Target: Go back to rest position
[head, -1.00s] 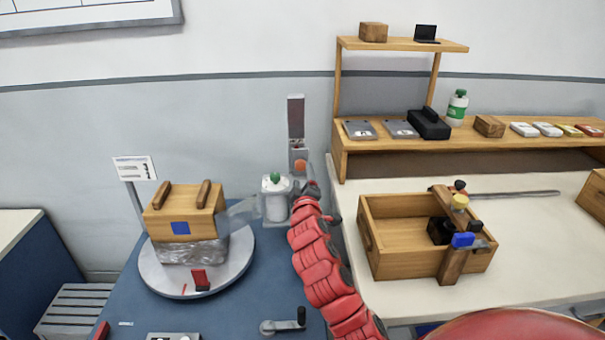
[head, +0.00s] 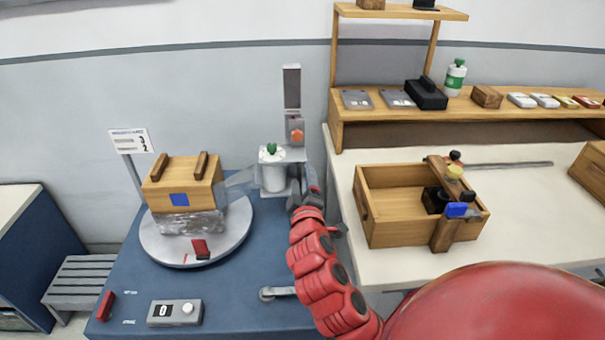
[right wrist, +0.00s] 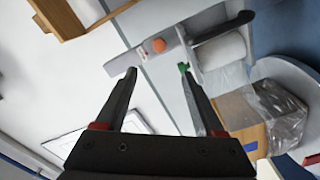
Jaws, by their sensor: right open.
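My right gripper (head: 308,196) is at the end of my red arm, over the right side of the blue table, just in front of the white film roll (head: 273,172) and its grey post. In the right wrist view its two dark fingers (right wrist: 159,72) stand wide apart with nothing held between them. The wooden box (head: 163,168), with two handles and a blue square, sits on the round grey turntable (head: 155,247). Clear film is around its lower part, and a strip of film runs from it to the roll. My left gripper is not in view.
A grey control box (head: 175,313) and a crank (head: 279,293), partly behind my arm, are at the front of the blue table. A wooden crate (head: 390,240) stands on the white table at right. A shelf (head: 375,144) with several items runs along the wall.

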